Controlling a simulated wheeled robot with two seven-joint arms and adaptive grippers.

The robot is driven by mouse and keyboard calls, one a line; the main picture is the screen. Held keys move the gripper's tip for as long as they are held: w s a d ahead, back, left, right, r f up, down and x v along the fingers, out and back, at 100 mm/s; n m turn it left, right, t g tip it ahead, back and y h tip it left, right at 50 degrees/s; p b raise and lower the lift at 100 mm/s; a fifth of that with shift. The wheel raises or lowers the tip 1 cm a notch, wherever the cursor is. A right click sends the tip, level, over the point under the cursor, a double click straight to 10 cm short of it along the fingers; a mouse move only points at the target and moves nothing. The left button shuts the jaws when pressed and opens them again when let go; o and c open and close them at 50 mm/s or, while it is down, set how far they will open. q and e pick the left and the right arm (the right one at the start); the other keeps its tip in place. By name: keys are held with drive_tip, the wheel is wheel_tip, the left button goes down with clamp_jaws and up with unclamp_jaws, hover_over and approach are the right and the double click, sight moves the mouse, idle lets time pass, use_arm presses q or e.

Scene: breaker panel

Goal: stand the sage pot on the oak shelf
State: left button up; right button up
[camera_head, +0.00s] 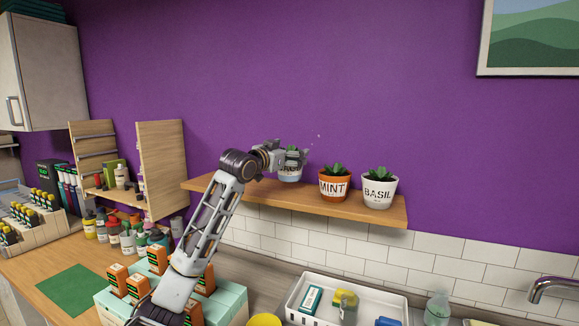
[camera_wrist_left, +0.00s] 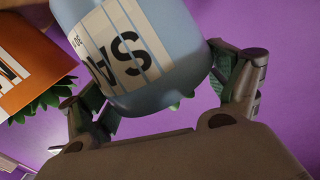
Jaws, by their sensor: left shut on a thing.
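The sage pot (camera_wrist_left: 165,50) is pale blue-grey with a white label reading "SA" in the left wrist view. In the head view the sage pot (camera_head: 290,177) shows only in part behind my left gripper (camera_head: 294,156). The left gripper is shut on the pot, with a finger on either side of it in the wrist view (camera_wrist_left: 165,95). The oak shelf (camera_head: 245,193) runs along the purple wall. The pot is at the shelf's left half, close to its top; I cannot tell whether its base touches the wood. My right gripper is not in view.
The orange mint pot (camera_head: 333,187) and white basil pot (camera_head: 378,190) stand on the shelf to the right. An upright wooden panel (camera_head: 162,170) stands left of the shelf. Below are a white tray (camera_head: 385,302), several bottles and a faucet (camera_head: 555,288).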

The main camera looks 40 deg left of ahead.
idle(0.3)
use_arm(q)
drive_tip(key=shift+f, duration=0.1)
drive_tip(key=shift+f, duration=1.95)
drive_tip(key=shift+f, duration=0.1)
drive_tip(key=o, duration=1.2)
drive_tip(key=shift+f, duration=0.1)
drive_tip(key=shift+s, duration=0.1)
